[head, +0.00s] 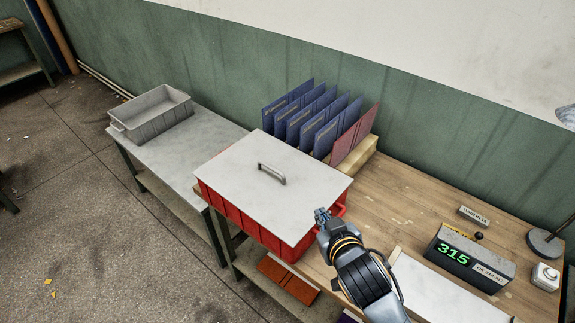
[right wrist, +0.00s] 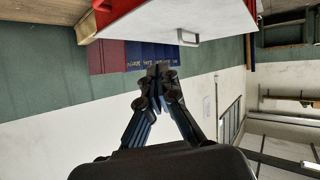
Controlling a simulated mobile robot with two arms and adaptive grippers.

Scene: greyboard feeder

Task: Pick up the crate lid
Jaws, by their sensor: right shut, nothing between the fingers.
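The crate lid (head: 250,190) is a flat light-grey panel with a metal bar handle (head: 272,174) in its middle. It lies on top of the red crate (head: 245,218). The lid also shows in the right wrist view (right wrist: 215,20), with its handle (right wrist: 188,40). My right gripper (head: 322,216) is beside the lid's right corner in the head view, apart from the handle. In the right wrist view my right gripper (right wrist: 158,72) has its fingertips together with nothing between them. My left gripper is not in view.
A grey bin (head: 152,112) stands on the metal table (head: 185,150) at left. Blue boards (head: 310,115) and a red one (head: 356,135) stand in a rack behind the crate. A display box reading 315 (head: 470,258) sits on the wooden bench (head: 400,205) at right.

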